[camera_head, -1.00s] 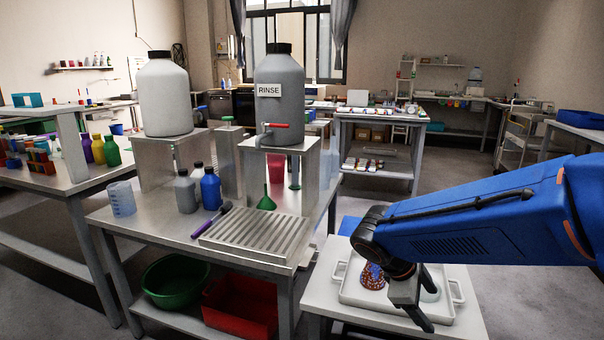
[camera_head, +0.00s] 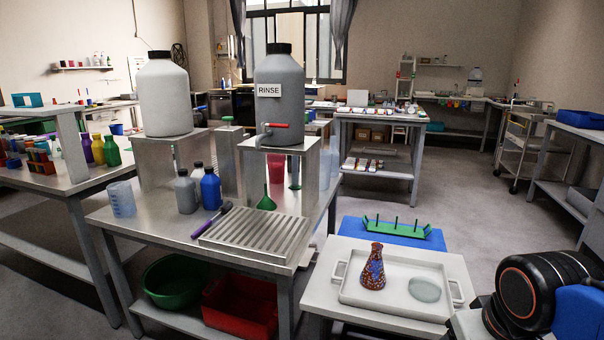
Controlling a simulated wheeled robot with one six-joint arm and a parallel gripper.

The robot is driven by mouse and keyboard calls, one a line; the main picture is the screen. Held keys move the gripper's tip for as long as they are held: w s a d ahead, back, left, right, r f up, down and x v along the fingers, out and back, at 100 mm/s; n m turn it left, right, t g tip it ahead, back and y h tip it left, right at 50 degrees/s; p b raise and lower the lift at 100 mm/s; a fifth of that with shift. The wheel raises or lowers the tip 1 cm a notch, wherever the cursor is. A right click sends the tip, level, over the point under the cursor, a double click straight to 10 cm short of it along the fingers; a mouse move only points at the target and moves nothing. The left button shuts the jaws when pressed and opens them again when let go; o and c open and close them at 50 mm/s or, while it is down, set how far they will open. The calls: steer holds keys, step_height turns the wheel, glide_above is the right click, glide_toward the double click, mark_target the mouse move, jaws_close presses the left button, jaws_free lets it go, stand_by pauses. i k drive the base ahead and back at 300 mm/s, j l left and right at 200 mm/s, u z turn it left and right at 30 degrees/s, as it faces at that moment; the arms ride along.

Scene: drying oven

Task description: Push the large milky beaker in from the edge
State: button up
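The milky beaker (camera_head: 122,199) is a pale bluish, translucent graduated beaker. It stands upright on the steel table (camera_head: 145,222), near that table's left front edge. Its base looks close to the edge, but I cannot tell whether it overhangs. Nothing touches it. My arm is at the lower right corner, far from the beaker, with its black wrist joint and part of a blue link showing. My gripper's fingers are out of the picture.
Grey (camera_head: 186,191) and blue (camera_head: 210,188) bottles stand right of the beaker. A purple-handled tool (camera_head: 217,219), drain rack (camera_head: 256,236) and green funnel (camera_head: 266,200) lie farther right. A white tray (camera_head: 350,297) holds a speckled flask (camera_head: 373,268) and clear dish (camera_head: 424,290).

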mark_target(121, 195)
steer(key=u, duration=1.35)
steer(key=i+j+z, duration=0.1)
steer(key=i+j, duration=0.8)
steer(key=i, duration=0.15)
